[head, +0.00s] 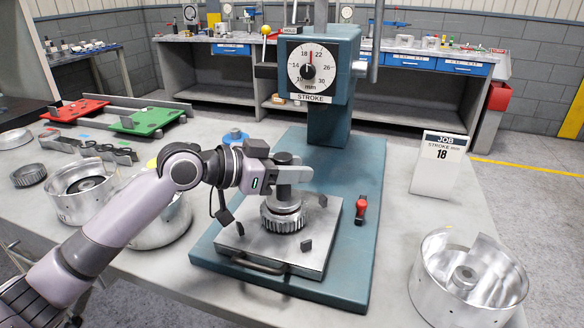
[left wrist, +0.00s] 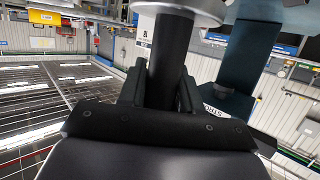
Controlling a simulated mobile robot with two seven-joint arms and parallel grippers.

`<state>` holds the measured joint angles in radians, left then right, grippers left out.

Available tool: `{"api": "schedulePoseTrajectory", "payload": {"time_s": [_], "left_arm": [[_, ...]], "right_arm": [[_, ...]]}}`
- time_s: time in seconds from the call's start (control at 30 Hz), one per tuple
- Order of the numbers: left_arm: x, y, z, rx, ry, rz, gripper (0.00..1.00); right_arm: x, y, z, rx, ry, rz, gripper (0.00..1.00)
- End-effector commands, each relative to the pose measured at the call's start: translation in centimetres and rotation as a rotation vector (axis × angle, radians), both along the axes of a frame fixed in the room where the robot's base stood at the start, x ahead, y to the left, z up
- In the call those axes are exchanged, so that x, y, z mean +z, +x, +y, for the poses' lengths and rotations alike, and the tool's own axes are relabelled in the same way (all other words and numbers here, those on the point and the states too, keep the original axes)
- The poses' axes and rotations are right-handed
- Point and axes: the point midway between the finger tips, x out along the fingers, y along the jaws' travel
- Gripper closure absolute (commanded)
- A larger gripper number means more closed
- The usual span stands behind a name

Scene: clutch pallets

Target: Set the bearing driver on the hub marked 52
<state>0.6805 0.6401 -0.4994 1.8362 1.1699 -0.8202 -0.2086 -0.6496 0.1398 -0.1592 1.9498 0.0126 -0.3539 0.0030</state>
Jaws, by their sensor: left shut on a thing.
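In the head view the driver is over a toothed hub (head: 283,215) on the press plate (head: 310,245). I cannot tell whether its lower end touches the hub. No number 52 is legible. Other round metal hubs stand at the left (head: 82,190) and the right (head: 432,280). My right gripper is not in view.
The teal press (head: 334,130) with its stroke dial (head: 312,66) rises just behind. A job card (head: 440,162) reads 18. Red and green trays (head: 148,121) are at the left.

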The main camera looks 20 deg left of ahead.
Motion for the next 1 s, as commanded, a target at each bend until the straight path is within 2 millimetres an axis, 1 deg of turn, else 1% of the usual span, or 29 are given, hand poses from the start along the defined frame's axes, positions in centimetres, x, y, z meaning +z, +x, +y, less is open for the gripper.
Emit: {"api": "schedulePoseTrajectory", "payload": {"time_s": [0.03,0.2,1.0], "left_arm": [[0.32,0.02,0.01,0.000,-0.003,-0.006,1.00],[0.36,0.03,0.01,0.000,-0.003,-0.006,1.00],[-0.25,0.03,0.01,0.000,-0.003,-0.006,1.00]], "right_arm": [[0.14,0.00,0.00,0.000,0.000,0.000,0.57],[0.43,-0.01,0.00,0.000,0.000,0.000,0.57],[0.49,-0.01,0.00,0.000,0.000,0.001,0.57]]}}
